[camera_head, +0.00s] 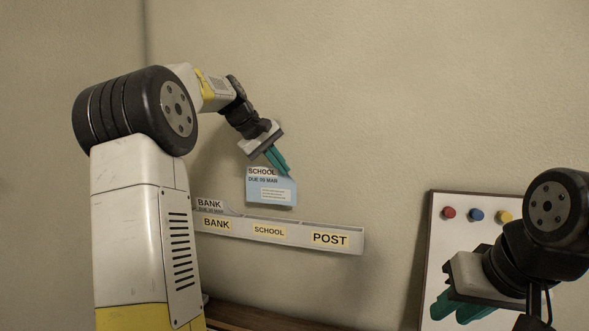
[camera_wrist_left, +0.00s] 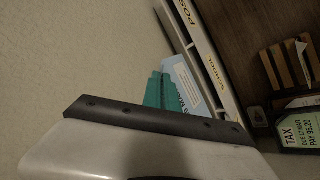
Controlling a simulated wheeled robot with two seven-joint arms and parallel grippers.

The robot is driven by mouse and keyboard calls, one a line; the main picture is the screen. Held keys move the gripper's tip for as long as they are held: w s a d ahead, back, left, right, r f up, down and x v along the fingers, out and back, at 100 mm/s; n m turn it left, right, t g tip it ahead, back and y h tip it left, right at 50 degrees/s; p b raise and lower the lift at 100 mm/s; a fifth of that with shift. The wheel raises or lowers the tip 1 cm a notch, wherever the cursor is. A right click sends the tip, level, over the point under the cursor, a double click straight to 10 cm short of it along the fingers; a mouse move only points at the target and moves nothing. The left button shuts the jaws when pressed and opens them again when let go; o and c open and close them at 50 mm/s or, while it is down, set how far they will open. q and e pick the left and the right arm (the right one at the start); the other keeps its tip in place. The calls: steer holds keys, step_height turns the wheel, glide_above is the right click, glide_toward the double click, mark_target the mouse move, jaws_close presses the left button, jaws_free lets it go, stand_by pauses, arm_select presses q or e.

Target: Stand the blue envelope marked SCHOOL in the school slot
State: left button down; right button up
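The envelope also shows in the left wrist view (camera_wrist_left: 184,76), partly hidden by the fingers (camera_wrist_left: 158,88). The white wall rack (camera_head: 345,251) has slots labelled BANK, SCHOOL (camera_head: 269,231) and POST. The envelope's lower edge appears just above the rack, over the SCHOOL label's area. My right gripper (camera_head: 462,306) is at the lower right, empty, its fingers apart.
An envelope marked BANK (camera_head: 210,205) stands in the bank slot, left of the school slot. A framed white board (camera_head: 450,240) with red, blue and yellow round pieces is at the right. A green TAX envelope (camera_wrist_left: 299,130) shows in the left wrist view, above dark wood.

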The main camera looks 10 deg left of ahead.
arm_select(q)
glide_above(281, 202)
steer(key=s, duration=0.2)
steer(key=shift+s+d+f, duration=0.1)
steer(key=shift+d+f, duration=0.1)
steer(key=shift+f, duration=0.85)
steer(key=shift+s+d+f, duration=0.1)
steer(key=shift+d+f, duration=0.1)
steer(key=shift+f, duration=0.85)
steer(key=shift+f, duration=3.3)
steer(key=c, duration=2.1)
jaws_free()
steer(key=o, duration=0.5)
